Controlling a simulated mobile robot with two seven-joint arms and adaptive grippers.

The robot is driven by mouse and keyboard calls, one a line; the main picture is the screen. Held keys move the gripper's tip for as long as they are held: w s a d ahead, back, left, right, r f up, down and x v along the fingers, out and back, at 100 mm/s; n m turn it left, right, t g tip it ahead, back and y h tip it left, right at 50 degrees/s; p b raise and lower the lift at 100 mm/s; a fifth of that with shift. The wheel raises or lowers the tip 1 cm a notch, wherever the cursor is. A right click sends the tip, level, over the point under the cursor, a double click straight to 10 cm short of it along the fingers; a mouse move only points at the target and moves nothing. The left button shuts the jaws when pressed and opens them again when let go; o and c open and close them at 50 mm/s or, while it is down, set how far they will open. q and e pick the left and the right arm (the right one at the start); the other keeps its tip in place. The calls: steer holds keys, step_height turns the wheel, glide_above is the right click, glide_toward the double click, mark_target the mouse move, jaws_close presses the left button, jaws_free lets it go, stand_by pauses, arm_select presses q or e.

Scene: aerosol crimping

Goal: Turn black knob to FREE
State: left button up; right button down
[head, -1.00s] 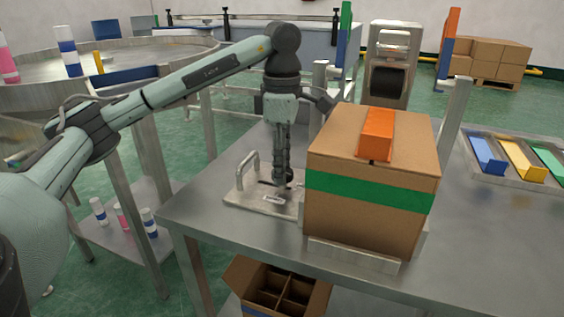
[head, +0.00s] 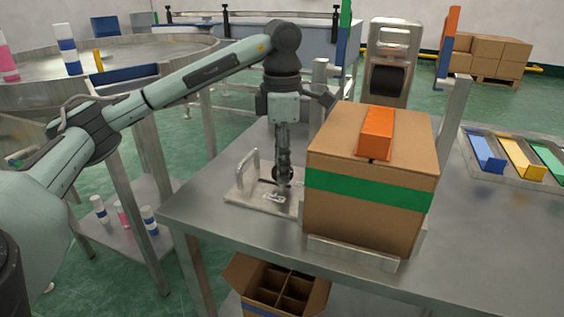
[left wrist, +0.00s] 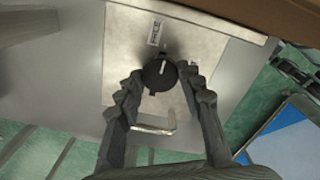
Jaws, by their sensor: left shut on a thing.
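The black knob (left wrist: 157,76) is round with a white pointer line and sits on a pale metal plate (left wrist: 122,50). My left gripper (left wrist: 160,76) has a finger on each side of the knob and is shut on it. The pointer line faces the FREE label (left wrist: 155,33), tilted slightly to one side of it. In the head view, my left gripper (head: 283,180) points down at the plate (head: 240,196); the knob is mostly hidden by its fingers there. My right gripper is not in view.
A metal handle (head: 246,170) stands on the plate left of the gripper. A large taped cardboard box (head: 365,225) stands close on the right, with an orange block (head: 376,132) on top. Coloured trays (head: 520,155) lie at the far right. The table's front left is clear.

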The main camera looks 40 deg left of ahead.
arm_select(q)
steer(key=o, duration=1.2)
steer(key=shift+c, duration=0.2)
steer(key=shift+r, duration=0.1)
step_height(320, 180, up, 12)
